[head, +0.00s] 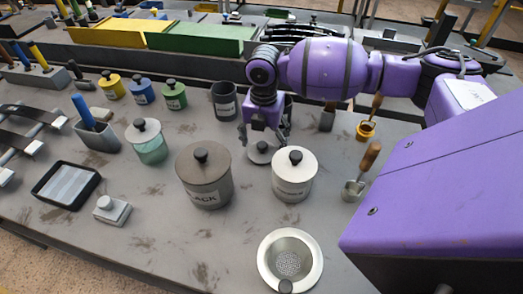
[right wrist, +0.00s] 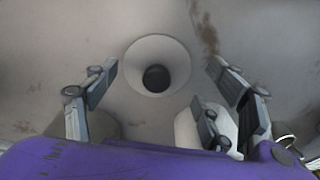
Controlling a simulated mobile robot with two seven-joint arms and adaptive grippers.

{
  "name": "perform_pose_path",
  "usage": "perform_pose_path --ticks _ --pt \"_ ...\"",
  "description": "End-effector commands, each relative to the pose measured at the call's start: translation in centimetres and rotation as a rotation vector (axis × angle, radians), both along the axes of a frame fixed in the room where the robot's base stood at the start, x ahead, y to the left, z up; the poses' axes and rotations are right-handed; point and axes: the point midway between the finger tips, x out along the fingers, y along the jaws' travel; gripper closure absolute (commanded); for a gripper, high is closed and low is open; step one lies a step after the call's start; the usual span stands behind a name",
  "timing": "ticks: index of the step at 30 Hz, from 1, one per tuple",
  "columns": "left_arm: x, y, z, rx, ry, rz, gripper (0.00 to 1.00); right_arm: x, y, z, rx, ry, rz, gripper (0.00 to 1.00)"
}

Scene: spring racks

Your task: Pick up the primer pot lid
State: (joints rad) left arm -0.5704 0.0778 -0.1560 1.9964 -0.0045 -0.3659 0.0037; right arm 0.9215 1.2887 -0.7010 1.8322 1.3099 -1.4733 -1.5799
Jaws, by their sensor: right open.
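A loose round grey lid with a dark knob (head: 262,152) lies on the bench between the large pots; I take it for the primer pot lid. In the right wrist view the lid (right wrist: 140,80) shows below and between my fingers, knob up. My right gripper (head: 265,140) is open and empty, pointing down just above and behind the lid in the head view, partly covering it. An open dark pot with a pale label (head: 226,102) stands behind to the left; its label is too small to read. My left gripper is not in view.
A lidded grey-brown pot labelled BLACK (head: 205,185) stands close on the left of the lid and a lidded white pot (head: 293,178) close on the right. A strainer funnel (head: 312,262) stands in front. Another dark pot is partly hidden behind my gripper.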

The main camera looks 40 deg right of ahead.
Motion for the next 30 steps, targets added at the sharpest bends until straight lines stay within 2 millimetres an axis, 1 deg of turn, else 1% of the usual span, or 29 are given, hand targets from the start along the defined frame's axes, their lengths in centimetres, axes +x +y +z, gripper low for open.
perform_pose_path --ticks 1,3,10,11,19,26,29,30 --pt "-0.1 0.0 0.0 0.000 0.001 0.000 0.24 0.0 0.1 -0.8 0.002 0.001 0.000 0.24" --pt "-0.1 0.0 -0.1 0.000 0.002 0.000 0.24 0.0 0.1 -1.6 0.001 0.000 0.001 0.24" --pt "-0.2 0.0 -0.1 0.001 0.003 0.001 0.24 0.1 0.1 -1.8 0.001 -0.003 0.000 0.24" --pt "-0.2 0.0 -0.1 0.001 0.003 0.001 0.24 0.1 0.1 -1.8 0.001 -0.003 0.000 0.27" --pt "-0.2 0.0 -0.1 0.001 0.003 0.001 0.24 0.1 0.1 -1.8 0.001 -0.002 0.000 0.62" --pt "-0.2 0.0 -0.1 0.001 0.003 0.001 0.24 0.1 0.1 -1.7 0.001 -0.003 0.000 0.63" --pt "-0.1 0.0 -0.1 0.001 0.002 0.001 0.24 0.2 0.1 -0.9 0.000 -0.005 0.000 0.63" --pt "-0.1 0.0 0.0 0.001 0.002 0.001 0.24 0.2 0.1 -0.3 0.001 -0.006 -0.001 0.63"
